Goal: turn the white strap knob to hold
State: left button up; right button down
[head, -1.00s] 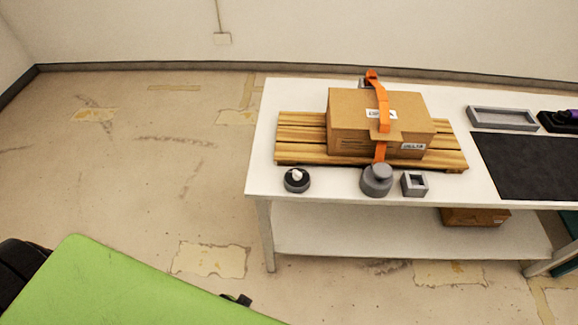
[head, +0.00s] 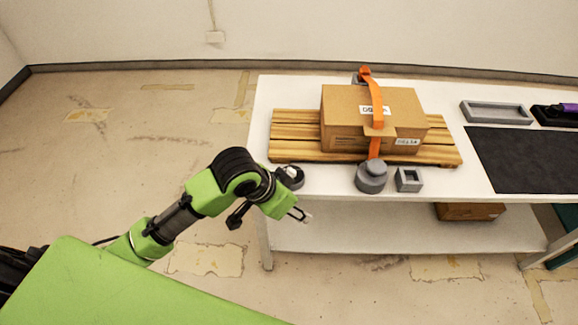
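The strap knob is a dark round base (head: 293,178) at the front left corner of the white table. My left arm covers part of it, and its white pointer is hidden, so its setting cannot be read. My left gripper (head: 302,214) is in front of the table's edge, below the knob in the picture and apart from it. Its fingers look spread, with nothing between them. An orange strap (head: 376,105) runs over a cardboard box (head: 346,111) on a wooden pallet (head: 296,147). My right gripper is not in view.
A grey round knob-like piece (head: 371,178) and a small square grey holder (head: 408,180) stand along the front edge of the white table (head: 330,184). A grey tray (head: 495,113) and a black mat (head: 520,160) lie to the right. A box (head: 468,211) sits on the lower shelf.

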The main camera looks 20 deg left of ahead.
pick_arm(q)
jog(key=w+a+r+y, duration=0.1)
jog(key=w+a+r, duration=0.4)
jog(key=w, duration=0.1)
send_near(291, 170)
jog(key=shift+n+g, duration=0.3)
jog(key=shift+n, duration=0.1)
jog(key=p+x, duration=0.1)
jog(key=x, duration=0.6)
jog(key=shift+w+d+f+p, duration=0.15)
jog(key=shift+w+f+p, duration=0.1)
jog(key=shift+w+p, duration=0.1)
grip_shut()
